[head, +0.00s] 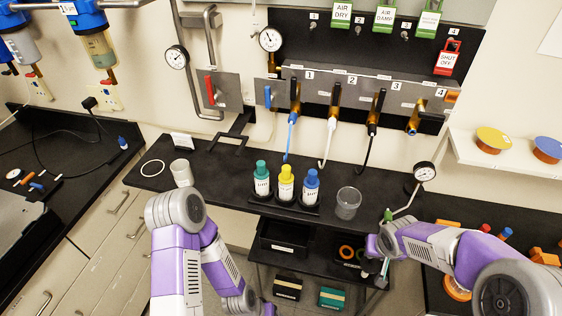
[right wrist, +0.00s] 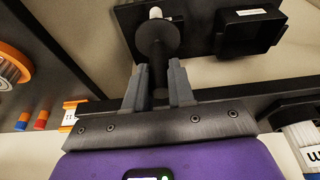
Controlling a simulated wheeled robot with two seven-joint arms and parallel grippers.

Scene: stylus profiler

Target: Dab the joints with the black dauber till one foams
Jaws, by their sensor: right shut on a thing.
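My right gripper (right wrist: 160,82) is shut on the black dauber (right wrist: 158,45), which has a round disc and a white tip pointing away from the jaws. In the head view my right gripper (head: 380,262) is low, right of the glass beaker; the dauber cannot be made out clearly there. On the wall manifold, numbered brass valves have joints with a blue hose (head: 291,134), a white hose (head: 328,143) and a black hose (head: 369,146). The fourth valve (head: 415,118) has a short blue end. No foam shows. My left arm is folded low; its fingers are out of view.
Bottles with green (head: 262,181), yellow (head: 286,184) and blue (head: 311,187) caps stand in a holder on the black shelf. A beaker (head: 347,203) stands to their right, a white cup (head: 181,172) to their left. A gauge (head: 424,172) is at the right end.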

